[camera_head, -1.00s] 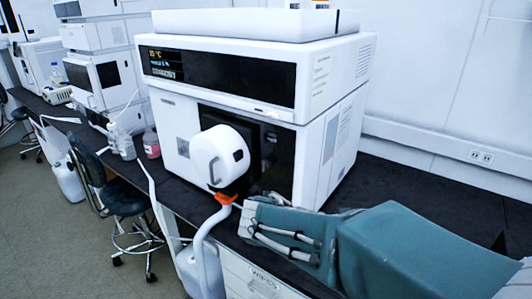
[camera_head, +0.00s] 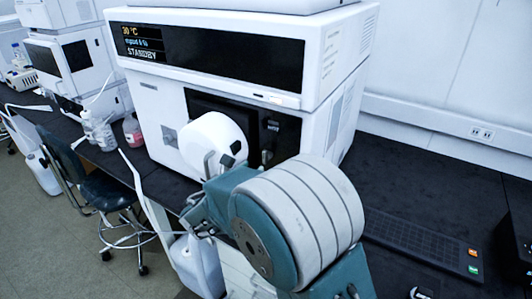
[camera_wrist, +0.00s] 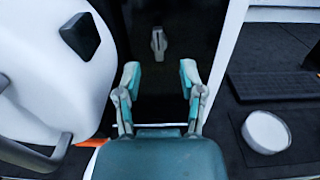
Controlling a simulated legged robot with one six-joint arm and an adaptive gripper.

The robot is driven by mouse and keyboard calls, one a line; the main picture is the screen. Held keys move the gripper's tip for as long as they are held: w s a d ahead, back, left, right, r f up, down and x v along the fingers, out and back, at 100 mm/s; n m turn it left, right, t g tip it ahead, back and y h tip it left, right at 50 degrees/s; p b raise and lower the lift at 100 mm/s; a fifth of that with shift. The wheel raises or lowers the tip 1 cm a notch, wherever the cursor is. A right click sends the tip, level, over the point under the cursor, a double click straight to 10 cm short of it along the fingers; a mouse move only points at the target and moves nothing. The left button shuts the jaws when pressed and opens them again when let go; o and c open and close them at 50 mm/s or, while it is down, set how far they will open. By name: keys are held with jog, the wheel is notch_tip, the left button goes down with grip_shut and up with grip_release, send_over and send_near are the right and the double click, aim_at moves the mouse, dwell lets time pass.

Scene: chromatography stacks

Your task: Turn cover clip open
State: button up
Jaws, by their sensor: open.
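A small light-grey clip (camera_wrist: 158,42) sits upright on the black front panel (camera_wrist: 150,15) of the white instrument, in the upper middle of the wrist view. My gripper (camera_wrist: 160,76) is open and empty, its two teal-and-grey fingers apart. The clip shows between and beyond the fingertips, and I see no contact. A white rounded cover (camera_wrist: 50,60) with a dark square knob fills the left of the wrist view. In the head view the white round cover (camera_head: 212,140) stands out from the instrument front. My arm hides part of that front, and the fingers are hard to make out there.
The white instrument (camera_head: 215,95) has a dark display reading 30 °C and STANDBY. A dark keyboard-like panel (camera_head: 422,238) lies on the black bench to the right. A round white disc (camera_wrist: 266,131) lies at the lower right. A chair (camera_head: 90,190) stands on the left.

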aim_at(263, 156)
jog(key=x, duration=0.7)
jog(key=shift+a, duration=0.2)
jog(key=shift+w+d, duration=0.35)
jog(key=shift+w, duration=0.05)
jog(key=shift+a, duration=0.1)
grip_shut()
